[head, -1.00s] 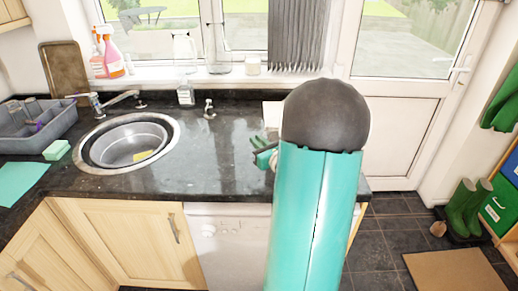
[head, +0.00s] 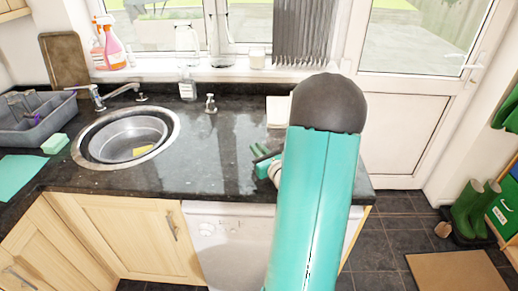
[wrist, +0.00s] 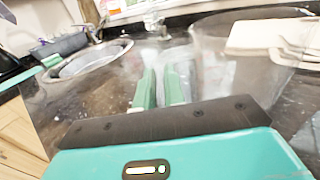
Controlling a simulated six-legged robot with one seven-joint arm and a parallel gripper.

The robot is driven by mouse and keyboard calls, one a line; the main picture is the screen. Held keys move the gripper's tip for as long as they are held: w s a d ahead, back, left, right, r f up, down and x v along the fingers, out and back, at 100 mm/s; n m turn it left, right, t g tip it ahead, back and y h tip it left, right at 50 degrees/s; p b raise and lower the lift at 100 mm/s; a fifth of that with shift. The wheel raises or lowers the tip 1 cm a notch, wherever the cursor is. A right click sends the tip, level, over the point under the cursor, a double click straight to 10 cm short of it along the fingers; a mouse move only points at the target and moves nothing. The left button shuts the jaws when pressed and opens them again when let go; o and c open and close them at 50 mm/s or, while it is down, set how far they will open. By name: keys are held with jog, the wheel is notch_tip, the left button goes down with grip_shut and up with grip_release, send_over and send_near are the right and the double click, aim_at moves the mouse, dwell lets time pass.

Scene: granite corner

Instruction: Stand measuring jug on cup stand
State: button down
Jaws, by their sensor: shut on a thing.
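My gripper (head: 266,163) is over the right part of the dark counter, partly hidden behind my arm in the head view. In the wrist view its two green fingers (wrist: 160,88) are close together, shut on the clear measuring jug (wrist: 232,75). The jug's see-through wall spreads to the right of the fingers; where exactly they grip it is hard to see. I cannot make out the jug in the head view. A pale, flat-topped item (head: 279,111) lies at the back of the counter and shows through the jug (wrist: 262,36); I cannot tell whether it is the cup stand.
A round sink (head: 126,137) with a tap is to the left, with a grey rack (head: 35,118) beyond it. A small dispenser (head: 210,104) stands behind the counter's middle. Bottles line the windowsill. The counter (head: 205,160) between sink and gripper is clear.

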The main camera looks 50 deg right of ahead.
jog(key=shift+d+f, duration=0.1)
jog(key=c, duration=1.5)
grip_release()
